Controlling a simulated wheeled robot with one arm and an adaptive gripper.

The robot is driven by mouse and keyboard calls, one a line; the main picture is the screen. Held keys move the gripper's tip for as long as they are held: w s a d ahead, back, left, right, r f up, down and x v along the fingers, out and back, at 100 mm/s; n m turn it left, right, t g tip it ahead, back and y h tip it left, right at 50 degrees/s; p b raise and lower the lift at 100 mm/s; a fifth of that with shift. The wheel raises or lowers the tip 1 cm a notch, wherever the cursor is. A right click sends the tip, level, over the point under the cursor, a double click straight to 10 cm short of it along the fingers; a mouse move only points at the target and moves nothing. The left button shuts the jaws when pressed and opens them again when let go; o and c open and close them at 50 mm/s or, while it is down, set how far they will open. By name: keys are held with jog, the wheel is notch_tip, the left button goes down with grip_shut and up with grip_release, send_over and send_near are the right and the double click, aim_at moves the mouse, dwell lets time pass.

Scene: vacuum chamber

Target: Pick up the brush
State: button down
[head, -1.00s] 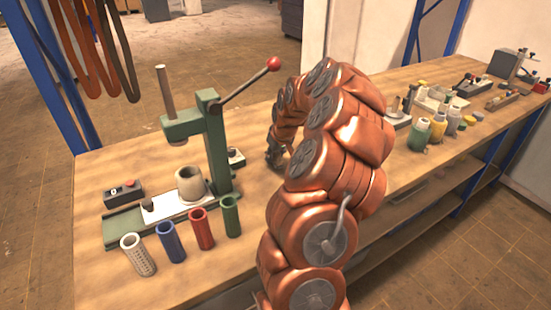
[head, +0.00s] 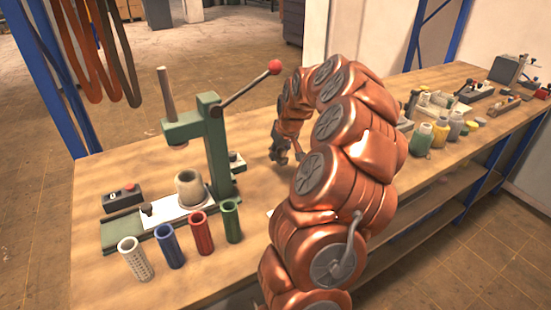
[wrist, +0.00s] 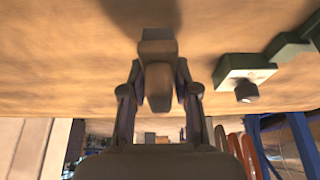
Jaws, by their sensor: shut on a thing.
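My gripper (head: 279,154) is over the wooden workbench, to the right of the green press, and is small in the head view. In the wrist view my gripper (wrist: 158,88) has its two fingers on either side of a brownish, blocky thing (wrist: 158,76), and it is shut on it. I take this thing to be the brush, but its bristles cannot be made out. In the head view the brush cannot be told apart from the fingers. A soft shadow lies on the bench top beyond it in the wrist view.
The green press (head: 214,150) with its red-knobbed lever stands left of my gripper. White, blue, red and green tubes (head: 201,233) stand at the bench's front left. Several bottles (head: 440,134) and small tools stand to the right. The bench (head: 103,175) has bare wood around my gripper.

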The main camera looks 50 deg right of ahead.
jog(key=s+d+b, duration=0.1)
jog(key=s, duration=0.4)
jog(key=s+d+r+b, duration=0.1)
jog(key=s, duration=0.3)
jog(key=s+d+b, duration=0.1)
jog(key=s, duration=0.4)
jog(key=shift+s+r, duration=0.15)
jog(key=shift+s, duration=0.2)
jog(key=c, duration=1.4)
grip_release()
jog(key=c, duration=0.5)
jog(key=shift+w+a, duration=0.15)
